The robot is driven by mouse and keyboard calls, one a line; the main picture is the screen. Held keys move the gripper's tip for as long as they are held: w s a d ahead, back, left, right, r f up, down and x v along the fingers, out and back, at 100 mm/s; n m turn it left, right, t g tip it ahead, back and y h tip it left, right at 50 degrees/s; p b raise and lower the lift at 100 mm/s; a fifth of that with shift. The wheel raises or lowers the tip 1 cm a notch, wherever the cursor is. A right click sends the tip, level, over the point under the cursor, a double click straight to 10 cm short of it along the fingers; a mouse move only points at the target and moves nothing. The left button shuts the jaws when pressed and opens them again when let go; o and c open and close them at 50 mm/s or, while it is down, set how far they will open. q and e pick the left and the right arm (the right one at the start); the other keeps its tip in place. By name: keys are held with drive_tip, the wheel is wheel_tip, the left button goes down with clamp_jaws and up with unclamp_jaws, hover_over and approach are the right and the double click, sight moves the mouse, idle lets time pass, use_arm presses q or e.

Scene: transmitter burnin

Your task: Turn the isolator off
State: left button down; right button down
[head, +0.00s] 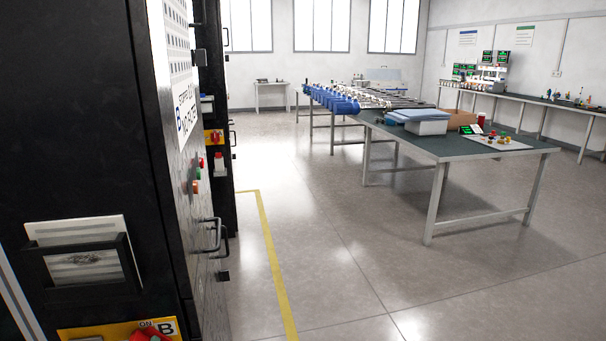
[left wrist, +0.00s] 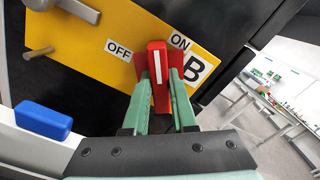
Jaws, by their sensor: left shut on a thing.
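The isolator is a yellow plate (left wrist: 95,60) with a red handle (left wrist: 158,62) that carries a white line. In the left wrist view the handle's tip lies between the OFF label (left wrist: 118,49) and the ON label (left wrist: 180,42), closer to ON. My left gripper (left wrist: 160,80) has its green fingers on either side of the handle and is shut on it. In the head view the yellow plate (head: 95,334) and part of the red handle (head: 150,335) show at the bottom edge, on the black cabinet (head: 75,130). My right gripper is not in view.
A grey metal part (left wrist: 75,10) sits on the plate's upper left. Handles (head: 211,235) stick out from the cabinet's side face. A yellow floor line (head: 272,255) runs beside the cabinet. Open floor lies between it and a green-topped table (head: 450,148).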

use_arm(q)
drive_tip(key=shift+n+b, duration=0.3)
drive_tip(key=shift+n, duration=1.2)
drive_tip(key=shift+f+n, duration=0.1)
drive_tip(key=shift+n, duration=0.5)
drive_tip(key=shift+n+b, duration=0.3)
drive_tip(key=shift+n, duration=3.3)
unclamp_jaws()
